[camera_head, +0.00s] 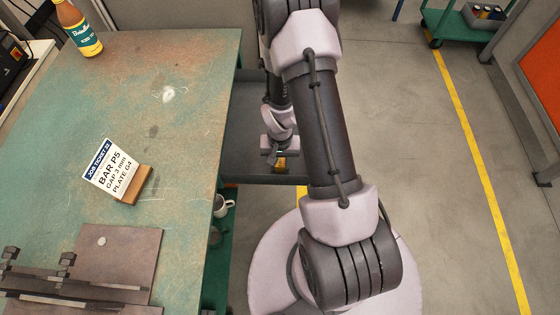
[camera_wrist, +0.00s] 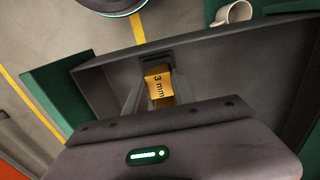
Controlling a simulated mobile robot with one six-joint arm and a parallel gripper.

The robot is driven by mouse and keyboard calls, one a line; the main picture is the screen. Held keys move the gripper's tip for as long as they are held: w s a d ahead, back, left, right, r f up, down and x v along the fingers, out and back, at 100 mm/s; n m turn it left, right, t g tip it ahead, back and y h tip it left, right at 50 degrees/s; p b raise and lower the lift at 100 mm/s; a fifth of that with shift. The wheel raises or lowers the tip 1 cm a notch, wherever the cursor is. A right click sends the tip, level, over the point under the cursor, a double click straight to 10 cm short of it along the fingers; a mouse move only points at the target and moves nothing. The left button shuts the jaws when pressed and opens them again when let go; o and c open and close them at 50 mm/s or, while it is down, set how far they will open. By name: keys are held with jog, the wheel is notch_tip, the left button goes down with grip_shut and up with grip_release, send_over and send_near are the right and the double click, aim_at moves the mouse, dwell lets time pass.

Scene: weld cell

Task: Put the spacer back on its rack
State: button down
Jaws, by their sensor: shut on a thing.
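The spacer (camera_wrist: 158,84) is a small yellow-orange piece marked "3 mm". It sits between the fingers of my gripper (camera_wrist: 154,96) in the wrist view, and my gripper is shut on it. In the head view my gripper (camera_head: 278,158) points down over a dark grey open tray (camera_head: 245,125) beside the bench, with the yellow spacer (camera_head: 281,164) showing at its tip. The tray's wall (camera_wrist: 100,80) also shows in the wrist view. A small dark block (camera_wrist: 156,62) lies just beyond the spacer. I cannot make out a rack for certain, nor whether the spacer touches anything below.
The green bench (camera_head: 190,120) carries a job ticket (camera_head: 110,170), a bottle (camera_head: 78,28) and dark plates with bars (camera_head: 115,255). A green cart (camera_head: 460,25) stands at the back right; open floor lies right of my arm.

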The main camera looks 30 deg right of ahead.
jog(key=shift+f, duration=0.15)
jog(key=c, duration=1)
grip_release()
jog(key=shift+o, duration=0.2)
notch_tip(320, 180, up, 18)
jog(key=p, duration=0.7)
jog(key=shift+f, duration=0.25)
